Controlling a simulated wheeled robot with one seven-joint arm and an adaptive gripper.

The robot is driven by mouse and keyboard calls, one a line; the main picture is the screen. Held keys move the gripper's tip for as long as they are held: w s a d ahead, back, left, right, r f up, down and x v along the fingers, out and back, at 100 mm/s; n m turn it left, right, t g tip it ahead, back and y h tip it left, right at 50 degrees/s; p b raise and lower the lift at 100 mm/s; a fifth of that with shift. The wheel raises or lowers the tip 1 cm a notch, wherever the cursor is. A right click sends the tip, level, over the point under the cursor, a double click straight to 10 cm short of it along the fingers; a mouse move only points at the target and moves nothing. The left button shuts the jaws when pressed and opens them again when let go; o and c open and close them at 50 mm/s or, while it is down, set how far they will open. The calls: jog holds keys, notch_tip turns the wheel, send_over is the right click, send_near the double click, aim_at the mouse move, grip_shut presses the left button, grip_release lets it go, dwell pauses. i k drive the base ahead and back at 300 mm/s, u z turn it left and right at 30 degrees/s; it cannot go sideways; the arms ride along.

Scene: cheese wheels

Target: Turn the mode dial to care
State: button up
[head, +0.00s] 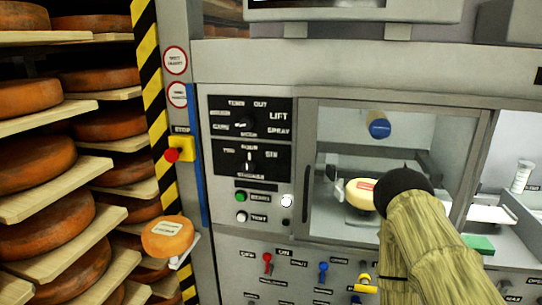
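The mode dial (246,124) is a dark knob on the upper black plate of the grey panel. Labels ring it: OUT at the top, LIFT and SPRAY on the right, and one that looks like CARE on the left. A small pale mark shows on the knob's left side, seemingly toward that left label, but it is too small to be sure. My arm comes in from the lower right in a striped olive sleeve, ending in a black rounded part in front of the glazed chamber, well right of the dial. My gripper's fingers cannot be made out; they are hidden behind it.
A second dial (249,163) sits just below. Green and white buttons, a red stop button (171,155) and coloured levers (267,262) are near. A cheese wheel (360,194) lies in the chamber. An orange cheese (167,237) sits left, before shelves of cheeses. Space before the dial is clear.

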aim_at(246, 123)
jog(key=z, duration=1.45)
jog(key=k, duration=1.35)
jog(key=u, duration=1.6)
jog(key=i, duration=0.5)
